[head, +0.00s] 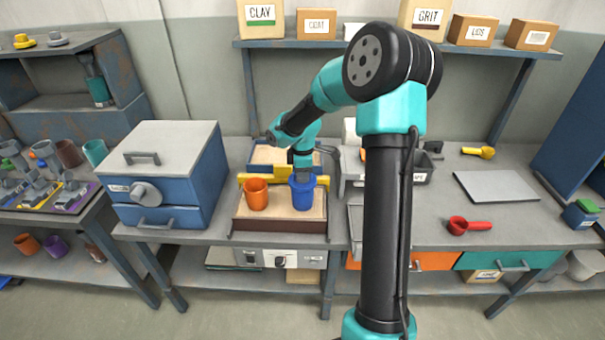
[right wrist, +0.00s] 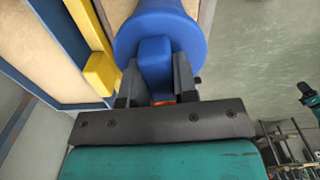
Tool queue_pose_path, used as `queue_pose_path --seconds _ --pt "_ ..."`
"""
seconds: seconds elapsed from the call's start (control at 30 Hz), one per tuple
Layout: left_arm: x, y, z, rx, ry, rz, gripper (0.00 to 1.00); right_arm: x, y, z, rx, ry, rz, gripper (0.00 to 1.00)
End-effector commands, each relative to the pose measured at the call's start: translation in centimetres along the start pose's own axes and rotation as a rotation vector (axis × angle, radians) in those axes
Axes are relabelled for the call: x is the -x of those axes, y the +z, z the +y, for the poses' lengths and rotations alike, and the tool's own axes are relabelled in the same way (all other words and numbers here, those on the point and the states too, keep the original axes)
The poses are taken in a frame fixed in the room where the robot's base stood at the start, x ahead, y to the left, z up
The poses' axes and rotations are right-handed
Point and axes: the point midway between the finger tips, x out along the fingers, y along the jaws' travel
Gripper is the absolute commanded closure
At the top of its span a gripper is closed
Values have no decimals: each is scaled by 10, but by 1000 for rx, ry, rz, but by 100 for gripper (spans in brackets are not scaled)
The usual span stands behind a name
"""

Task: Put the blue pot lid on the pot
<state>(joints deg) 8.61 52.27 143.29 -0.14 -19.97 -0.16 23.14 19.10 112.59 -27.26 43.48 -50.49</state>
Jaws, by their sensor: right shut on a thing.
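A cup-shaped blue piece (head: 302,193) stands upright on the right part of the brown-edged tray (head: 280,228) in the head view. My right gripper (head: 303,174) points down at its top. In the right wrist view my right gripper (right wrist: 155,85) is shut on the block-like knob of the blue piece (right wrist: 160,30), which widens into a round rim below the fingers. I cannot tell whether a separate lid and pot meet there. An orange pot (head: 257,195) stands to its left on the same tray. My left gripper is not in view.
A yellow bar (head: 258,180) runs behind the pots; it also shows in the right wrist view (right wrist: 99,73). A blue cabinet (head: 172,178) with a grey top stands left. A red scoop (head: 466,226) and a flat grey plate (head: 497,187) lie at right.

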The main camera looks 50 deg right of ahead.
Motion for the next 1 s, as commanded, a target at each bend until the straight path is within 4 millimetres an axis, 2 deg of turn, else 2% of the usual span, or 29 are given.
queue_pose_path --seconds 1.0 --pt "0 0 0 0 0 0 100 -6 0 0 -1 0 0 96"
